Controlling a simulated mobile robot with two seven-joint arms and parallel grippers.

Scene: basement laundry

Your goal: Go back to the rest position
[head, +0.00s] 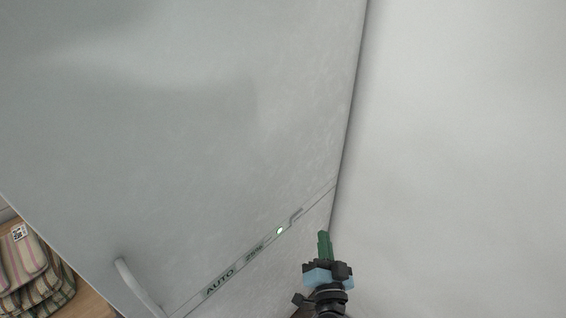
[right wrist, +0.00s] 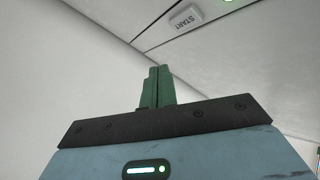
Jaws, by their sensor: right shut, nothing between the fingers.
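My right gripper (head: 324,240) comes up from the bottom of the head view, with green fingers together and nothing between them. It is in front of a large pale appliance surface (head: 180,120), just left of the dark seam with a white wall-like surface. In the right wrist view, the green fingers (right wrist: 156,75) are side by side and shut. A button marked START (right wrist: 187,22) shows beyond and above them. I cannot tell whether the fingers touch the appliance. My left gripper is not in view.
A strip marked AUTO (head: 218,283) with a small white light crosses the appliance. Striped folded cloths (head: 30,275) lie on a wooden surface at the left edge. A plain white surface (head: 465,150) fills the right.

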